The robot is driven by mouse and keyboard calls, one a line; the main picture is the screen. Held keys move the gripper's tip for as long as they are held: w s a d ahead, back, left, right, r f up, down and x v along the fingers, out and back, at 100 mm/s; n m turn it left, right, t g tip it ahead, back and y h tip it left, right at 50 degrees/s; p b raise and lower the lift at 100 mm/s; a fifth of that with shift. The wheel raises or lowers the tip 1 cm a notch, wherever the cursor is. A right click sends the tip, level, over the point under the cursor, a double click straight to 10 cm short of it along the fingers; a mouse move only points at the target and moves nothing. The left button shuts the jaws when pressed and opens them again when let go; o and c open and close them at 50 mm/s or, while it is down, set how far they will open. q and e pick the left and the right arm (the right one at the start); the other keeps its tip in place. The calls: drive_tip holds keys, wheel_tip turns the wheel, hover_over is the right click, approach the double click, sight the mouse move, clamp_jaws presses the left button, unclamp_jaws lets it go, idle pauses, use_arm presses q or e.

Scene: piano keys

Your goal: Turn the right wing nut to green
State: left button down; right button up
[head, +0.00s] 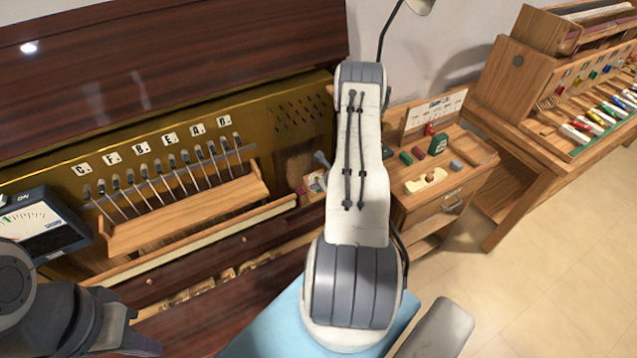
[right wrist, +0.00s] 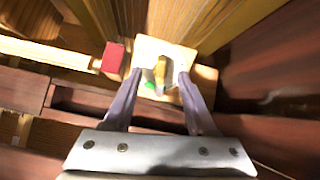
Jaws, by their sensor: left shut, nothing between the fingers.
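In the right wrist view a brass-yellow wing nut (right wrist: 160,72) stands on a pale square plate (right wrist: 147,46). A green mark (right wrist: 152,86) shows on the plate just below the nut. My right gripper (right wrist: 160,76) is open, with one finger on each side of the nut. I see a gap on both sides, and cannot tell how far the fingertips are above the plate. In the head view my right arm hides most of this spot. My left gripper (head: 142,345) is shut and empty at the lower left, in front of the piano.
A red block (right wrist: 112,58) lies left of the plate. The piano's brass panel (head: 290,120) with several pins and a wooden rail (head: 185,215) fills the left. A gauge (head: 40,228) stands far left. A small wooden cabinet (head: 455,190) is right of my arm. Floor at right is clear.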

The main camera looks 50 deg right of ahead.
idle(0.5)
drive_tip(key=shift+p+v, duration=1.3)
drive_tip(key=shift+v, duration=0.25)
drive_tip(key=p+v, duration=0.6)
drive_tip(key=v, duration=0.2)
